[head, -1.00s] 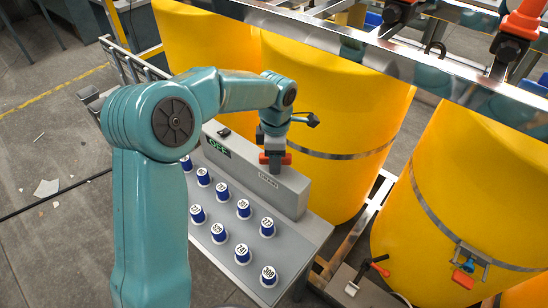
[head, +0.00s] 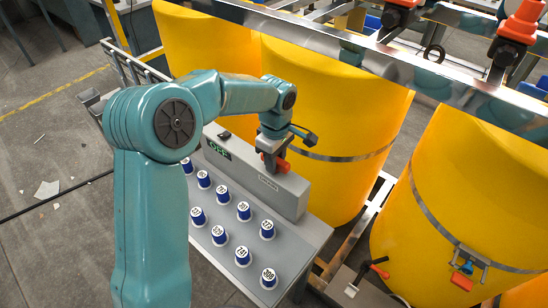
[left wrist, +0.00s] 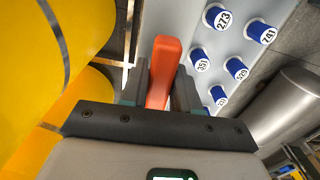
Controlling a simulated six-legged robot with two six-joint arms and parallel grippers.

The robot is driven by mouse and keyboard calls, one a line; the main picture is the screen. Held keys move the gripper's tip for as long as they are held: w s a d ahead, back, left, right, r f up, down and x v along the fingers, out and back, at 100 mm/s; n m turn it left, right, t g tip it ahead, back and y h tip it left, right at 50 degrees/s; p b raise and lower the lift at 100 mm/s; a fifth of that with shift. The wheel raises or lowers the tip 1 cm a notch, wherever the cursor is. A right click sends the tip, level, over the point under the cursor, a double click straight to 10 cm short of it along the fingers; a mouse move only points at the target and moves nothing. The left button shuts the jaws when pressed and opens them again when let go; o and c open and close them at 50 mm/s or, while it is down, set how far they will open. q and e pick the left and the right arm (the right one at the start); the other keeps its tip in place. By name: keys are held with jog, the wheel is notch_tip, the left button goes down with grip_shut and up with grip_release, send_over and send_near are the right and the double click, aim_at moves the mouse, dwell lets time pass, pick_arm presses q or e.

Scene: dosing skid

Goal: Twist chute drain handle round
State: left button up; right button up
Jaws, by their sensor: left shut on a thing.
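The orange handle (head: 282,165) sits at the grey box (head: 285,190) with the small green display. My left gripper (head: 272,157) is shut on this handle from above, and the handle is turned at a slant to the box's long side. In the left wrist view the orange handle (left wrist: 162,75) stands between the two fingers of my left gripper (left wrist: 158,88). Much of the handle's base and its mount are hidden by the gripper. My right gripper is not in view.
Several blue-and-white numbered vials (head: 218,234) stand on the grey bench top (head: 300,245) in front of the box. Large yellow tanks (head: 325,110) rise close behind it. A steel rail (head: 430,70) crosses above. Another red-handled fitting (head: 378,262) is at lower right.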

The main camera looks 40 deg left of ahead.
pick_arm(q)
jog(key=o, duration=1.2)
jog(key=shift+r, duration=0.1)
notch_tip(320, 180, up, 7)
jog(key=p, duration=0.5)
jog(key=shift+s, duration=0.1)
